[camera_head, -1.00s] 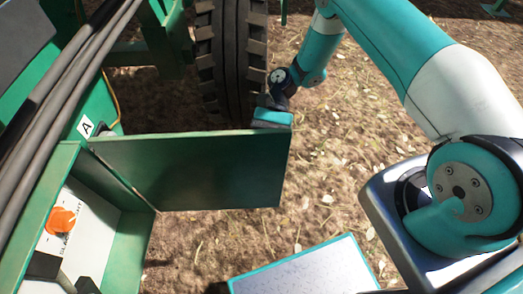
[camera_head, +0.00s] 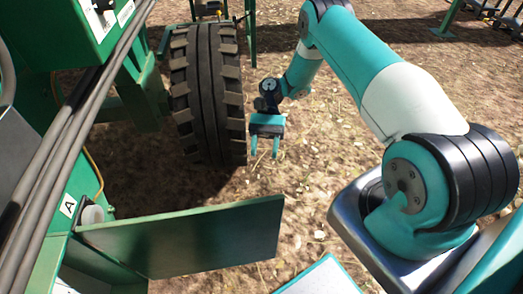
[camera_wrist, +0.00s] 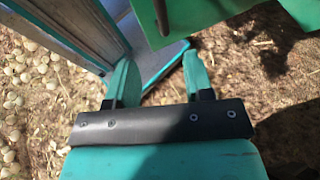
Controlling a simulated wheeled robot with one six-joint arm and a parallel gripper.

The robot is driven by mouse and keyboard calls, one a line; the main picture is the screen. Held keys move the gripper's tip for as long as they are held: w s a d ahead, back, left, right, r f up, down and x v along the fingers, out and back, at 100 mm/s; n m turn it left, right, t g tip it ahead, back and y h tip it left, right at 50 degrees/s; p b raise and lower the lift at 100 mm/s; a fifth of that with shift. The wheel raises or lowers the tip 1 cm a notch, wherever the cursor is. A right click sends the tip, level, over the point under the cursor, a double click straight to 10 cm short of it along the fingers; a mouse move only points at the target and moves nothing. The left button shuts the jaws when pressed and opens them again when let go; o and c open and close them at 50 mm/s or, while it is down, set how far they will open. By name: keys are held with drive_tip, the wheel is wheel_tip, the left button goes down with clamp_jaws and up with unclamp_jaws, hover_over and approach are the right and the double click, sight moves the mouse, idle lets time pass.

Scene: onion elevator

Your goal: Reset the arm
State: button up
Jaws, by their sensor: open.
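My gripper (camera_head: 266,150) is open and empty in the head view, with its two teal fingers pointing down. It hangs in the air just right of the black tyre and beyond the open green door. In the wrist view my gripper (camera_wrist: 165,82) shows its two fingers apart, with nothing between them. My teal and white arm (camera_head: 385,85) reaches from the lower right up and then back toward the tyre.
The green door panel (camera_head: 190,240) stands open from the green machine (camera_head: 60,190), labelled A. The large tyre (camera_head: 205,95) stands close left of my gripper. Dark cables (camera_head: 75,120) run along the machine. Bare ground with straw (camera_head: 320,160) lies to the right.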

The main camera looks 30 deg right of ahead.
drive_tip(key=a+r+n+t+h+p, duration=0.1)
drive_tip(key=a+r+n+t+p, duration=0.2)
drive_tip(key=r, duration=0.8)
drive_tip(key=a+r+n+t+h+p, duration=0.1)
drive_tip(key=a+r+n+h, duration=0.15)
drive_tip(key=a+r, duration=0.6)
drive_tip(key=s+r+n+t+p, duration=0.3)
drive_tip(key=s+r+n+t, duration=0.3)
drive_tip(key=s+r, duration=1)
drive_tip(key=r+n+h, duration=0.1)
drive_tip(key=n, duration=0.2)
drive_tip(key=shift+s+a+t+p, duration=0.15)
drive_tip(key=shift+s+t+p, duration=0.15)
drive_tip(key=shift+p, duration=0.05)
